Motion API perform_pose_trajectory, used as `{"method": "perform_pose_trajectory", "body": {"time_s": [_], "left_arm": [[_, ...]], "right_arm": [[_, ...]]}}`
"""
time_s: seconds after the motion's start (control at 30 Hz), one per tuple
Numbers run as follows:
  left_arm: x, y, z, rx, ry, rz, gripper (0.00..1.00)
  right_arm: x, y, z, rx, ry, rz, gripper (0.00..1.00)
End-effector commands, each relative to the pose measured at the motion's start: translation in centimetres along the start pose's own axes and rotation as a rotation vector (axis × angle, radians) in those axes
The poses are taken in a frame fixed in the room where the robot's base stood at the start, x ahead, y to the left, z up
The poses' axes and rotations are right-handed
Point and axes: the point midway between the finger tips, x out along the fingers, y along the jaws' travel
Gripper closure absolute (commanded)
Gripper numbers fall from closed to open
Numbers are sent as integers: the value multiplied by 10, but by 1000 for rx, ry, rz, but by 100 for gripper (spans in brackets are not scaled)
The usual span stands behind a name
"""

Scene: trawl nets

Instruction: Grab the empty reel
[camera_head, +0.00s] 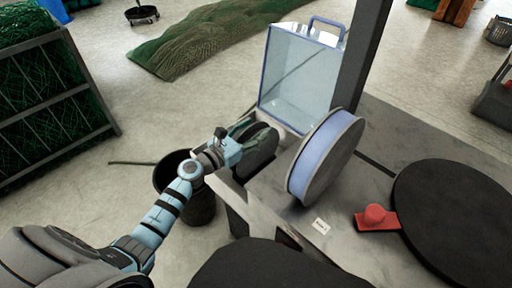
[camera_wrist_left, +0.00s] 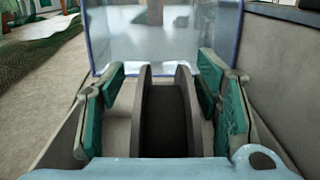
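The empty reel (camera_head: 259,153) is grey with a bare dark core. It stands on edge at the left side of the machine table, left of the full reel. In the left wrist view the empty reel (camera_wrist_left: 143,125) stands between my green finger pads, its two flanges and the dark core facing the camera. My left gripper (camera_head: 250,131) is open at the reel's upper part. In the left wrist view my left gripper (camera_wrist_left: 160,70) has one finger on each side of the reel, with a gap showing on both sides. My right gripper is not in view.
A reel full of pale blue line (camera_head: 326,155) stands close right of the empty one. A clear blue-edged box (camera_head: 303,75) stands behind. A black bin (camera_head: 201,208) is below my left forearm. A red knob (camera_head: 374,215) and black disc (camera_head: 455,215) lie right.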

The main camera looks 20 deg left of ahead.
Motion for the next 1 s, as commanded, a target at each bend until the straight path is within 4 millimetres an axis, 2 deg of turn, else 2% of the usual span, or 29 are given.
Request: {"method": "perform_pose_trajectory", "body": {"time_s": [0.03, 0.33, 0.77, 0.87, 1.0], "left_arm": [[1, -1, 0, -1, -1, -2, 53], [1, -1, 0, -1, 0, -3, 100], [-1, 0, 2, 0, 2, 1, 100], [0, 0, 14, -1, 1, 0, 100], [0, 0, 46, 1, -1, 0, 100]], "right_arm": [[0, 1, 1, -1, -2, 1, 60], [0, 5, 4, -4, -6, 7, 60], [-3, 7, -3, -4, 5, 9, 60], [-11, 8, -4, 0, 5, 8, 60], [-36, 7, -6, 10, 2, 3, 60]]}}
